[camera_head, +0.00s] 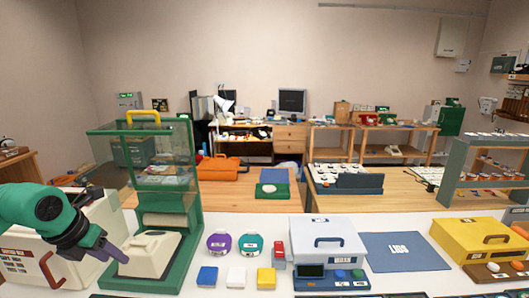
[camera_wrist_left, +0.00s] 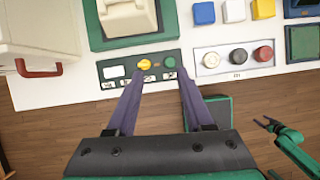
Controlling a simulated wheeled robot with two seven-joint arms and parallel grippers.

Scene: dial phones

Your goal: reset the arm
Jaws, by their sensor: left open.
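My left gripper (camera_head: 108,250) comes in from the left in the head view, beside the cream dial phone (camera_head: 148,252) in the green frame. In the left wrist view its two purple fingers are spread apart, with nothing between them (camera_wrist_left: 153,70). The fingertips lie over the dark button panel (camera_wrist_left: 138,72) with a yellow and a green button. I cannot tell whether they touch it. In the left wrist view, my right gripper (camera_wrist_left: 266,122) shows small at the right, over the wooden floor. Its fingers look apart and empty. It is not in the head view.
A cream case (camera_head: 95,215) with a red handle stands behind my left arm. The green clear-walled frame (camera_head: 190,200) rises close by. Blue, white and yellow blocks (camera_head: 236,276), round dials (camera_head: 219,243) and a grey case (camera_head: 328,240) stand to the right.

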